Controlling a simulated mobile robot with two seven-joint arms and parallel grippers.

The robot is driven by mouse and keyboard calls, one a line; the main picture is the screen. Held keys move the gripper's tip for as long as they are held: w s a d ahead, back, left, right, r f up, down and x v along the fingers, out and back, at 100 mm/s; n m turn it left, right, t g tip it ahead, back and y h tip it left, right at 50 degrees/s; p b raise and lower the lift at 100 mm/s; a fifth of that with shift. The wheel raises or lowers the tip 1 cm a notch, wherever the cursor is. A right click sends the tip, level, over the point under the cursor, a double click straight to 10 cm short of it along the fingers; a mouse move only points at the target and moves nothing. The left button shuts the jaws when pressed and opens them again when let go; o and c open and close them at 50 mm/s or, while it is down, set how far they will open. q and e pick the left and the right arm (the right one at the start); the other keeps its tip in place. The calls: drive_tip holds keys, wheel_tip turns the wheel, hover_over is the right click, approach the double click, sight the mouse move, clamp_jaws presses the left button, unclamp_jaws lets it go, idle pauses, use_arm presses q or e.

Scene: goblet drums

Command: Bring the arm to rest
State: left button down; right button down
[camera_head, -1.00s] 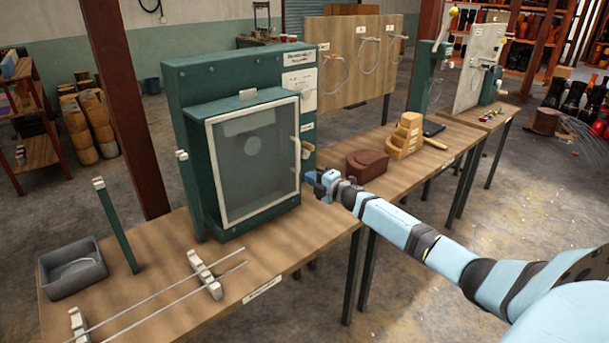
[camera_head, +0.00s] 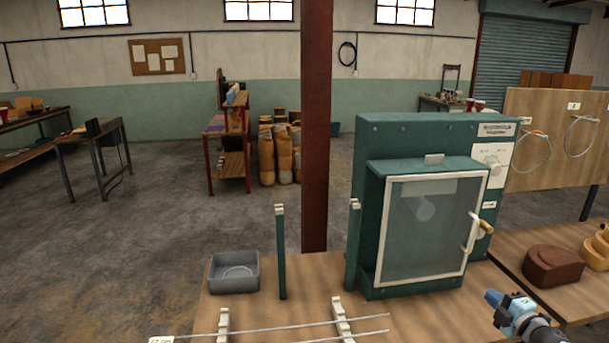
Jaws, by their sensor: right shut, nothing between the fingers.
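My right gripper (camera_head: 507,304) shows at the lower right of the head view, over the bench's right part. It is shut and empty, apart from the green cabinet (camera_head: 369,150). The cabinet's framed glass door (camera_head: 425,240) is closed, with a handle (camera_head: 474,232) on its right side. Most of my right arm is below the picture. My left gripper is not in view.
The wooden bench (camera_head: 275,311) holds a grey tray (camera_head: 234,284), a green post (camera_head: 281,255) and a rack with two thin rods (camera_head: 342,318). A brown block (camera_head: 552,267) lies to the right. A rust-red column (camera_head: 316,120) stands behind the bench. Open floor lies left.

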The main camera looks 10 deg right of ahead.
drive_tip(key=s+a+f+m+g+p, duration=0.1)
drive_tip(key=s+a+f+m, duration=0.1)
drive_tip(key=s+a+f, duration=0.4)
drive_tip(key=s+a+f+m+g+p, duration=0.1)
drive_tip(key=s+a+m+p, duration=0.15)
drive_tip(key=a, duration=0.45)
drive_tip(key=s+a+f+m+g, duration=0.1)
drive_tip(key=s+a+f+m, duration=0.25)
drive_tip(key=s+a, duration=0.3)
drive_tip(key=s+a+m+g+y+p, duration=0.1)
drive_tip(key=s+a+m+g+p, duration=0.2)
drive_tip(key=s+a, duration=1.4)
drive_tip(key=m, duration=0.3)
drive_tip(key=shift+a+r+m+p, duration=0.2)
drive_tip(key=shift+a+m+p, duration=0.05)
drive_tip(key=shift+m+p, duration=0.15)
